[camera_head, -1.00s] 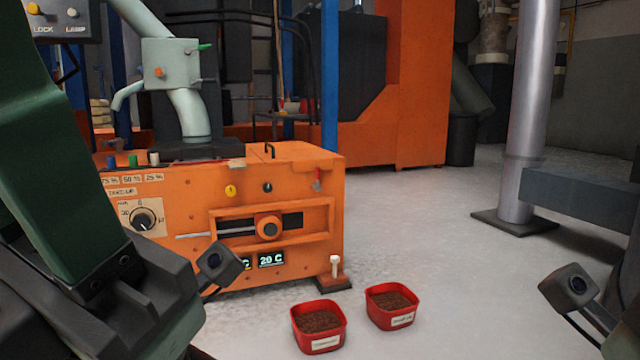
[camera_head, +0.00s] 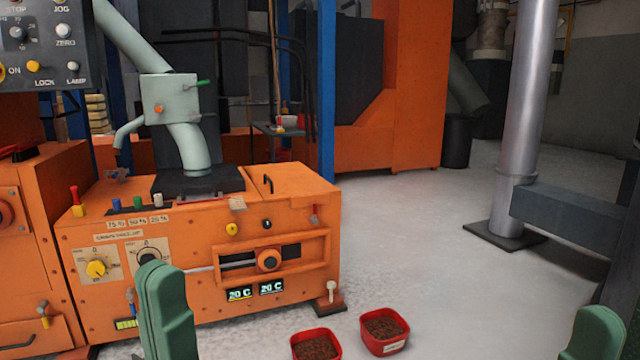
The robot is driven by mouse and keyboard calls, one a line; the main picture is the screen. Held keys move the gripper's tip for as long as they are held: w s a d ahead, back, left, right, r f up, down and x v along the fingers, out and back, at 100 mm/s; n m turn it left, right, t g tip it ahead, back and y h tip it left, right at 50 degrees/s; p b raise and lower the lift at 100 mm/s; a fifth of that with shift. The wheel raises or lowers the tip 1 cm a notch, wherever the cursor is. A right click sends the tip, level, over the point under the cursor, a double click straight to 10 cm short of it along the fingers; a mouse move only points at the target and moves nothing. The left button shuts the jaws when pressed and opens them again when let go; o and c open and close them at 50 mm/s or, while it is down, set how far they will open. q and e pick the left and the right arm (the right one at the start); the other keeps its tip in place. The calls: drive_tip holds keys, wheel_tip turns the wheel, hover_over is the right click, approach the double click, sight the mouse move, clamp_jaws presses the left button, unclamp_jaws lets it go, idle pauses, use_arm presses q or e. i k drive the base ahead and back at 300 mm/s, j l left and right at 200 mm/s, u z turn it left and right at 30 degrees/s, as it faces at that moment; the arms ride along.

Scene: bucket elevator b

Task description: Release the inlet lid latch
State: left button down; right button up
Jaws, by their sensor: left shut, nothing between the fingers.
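The orange machine (camera_head: 205,285) has a flat top panel at its right with a small black handle (camera_head: 268,182), which looks like a lid and lies closed. A small red-tipped lever (camera_head: 315,214) sits upright on the front face below that panel; I cannot tell for sure that it is the latch. My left gripper (camera_head: 166,272) shows as green fingers at the bottom, shut and empty, in front of the machine's lower front and apart from the lid. Part of my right gripper (camera_head: 597,325) shows at the bottom right; its jaws are unclear.
Two red bins (camera_head: 385,332) of brown granules stand on the floor by the machine's right corner. A grey pipe (camera_head: 183,140) rises from the machine top. A steel column (camera_head: 522,130) with a grey beam stands at right. The floor between is open.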

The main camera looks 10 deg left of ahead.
sight(313, 219)
drive_tip(key=i+l+u, duration=0.15)
drive_tip(key=i+l, duration=0.25)
drive_tip(key=i, duration=0.3)
drive_tip(key=i+l+u, duration=0.15)
drive_tip(key=i+l, duration=0.3)
drive_tip(key=i, duration=0.25)
drive_tip(key=i+l+u, duration=0.15)
drive_tip(key=i+l, duration=0.4)
drive_tip(key=i, duration=0.1)
